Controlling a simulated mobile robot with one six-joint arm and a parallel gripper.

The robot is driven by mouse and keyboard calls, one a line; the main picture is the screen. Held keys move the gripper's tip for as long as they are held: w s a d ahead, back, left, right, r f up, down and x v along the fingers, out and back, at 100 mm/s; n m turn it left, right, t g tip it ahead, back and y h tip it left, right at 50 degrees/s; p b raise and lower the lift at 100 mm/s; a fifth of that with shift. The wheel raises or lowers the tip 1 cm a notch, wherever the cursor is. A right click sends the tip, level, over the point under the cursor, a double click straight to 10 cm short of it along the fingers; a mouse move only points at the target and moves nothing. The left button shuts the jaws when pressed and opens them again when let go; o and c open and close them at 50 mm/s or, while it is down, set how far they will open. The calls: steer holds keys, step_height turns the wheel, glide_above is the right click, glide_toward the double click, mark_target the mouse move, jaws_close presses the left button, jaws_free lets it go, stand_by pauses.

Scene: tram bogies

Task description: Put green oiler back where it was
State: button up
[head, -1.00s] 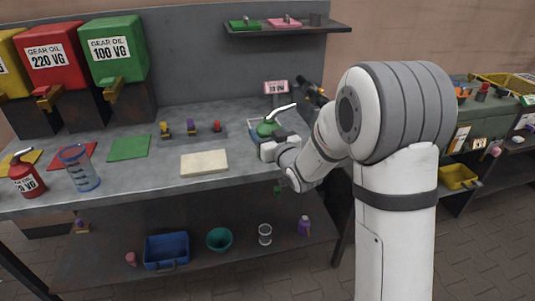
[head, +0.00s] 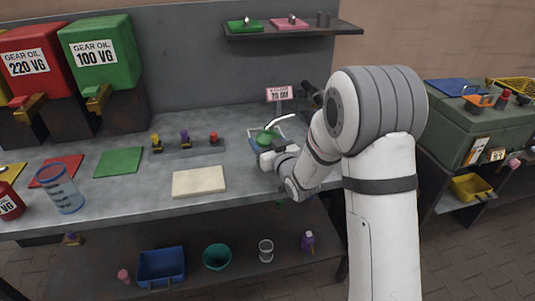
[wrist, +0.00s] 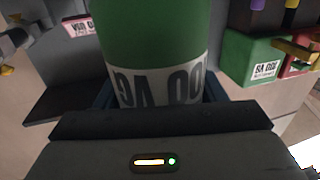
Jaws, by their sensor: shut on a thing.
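A green mat (head: 119,162) lies bare on the left part of the bench, next to a red mat (head: 66,167).
A cream pad (head: 199,182) and a rack of small coloured items (head: 186,146) lie left of the gripper. A clear jug (head: 60,190) stands further left. The green 100 VG tank (head: 100,60) stands behind the mats.

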steer(key=shift+f, duration=2.05)
steer(key=shift+f, duration=0.2)
steer(key=o, duration=1.3)
steer(key=shift+r, duration=0.1)
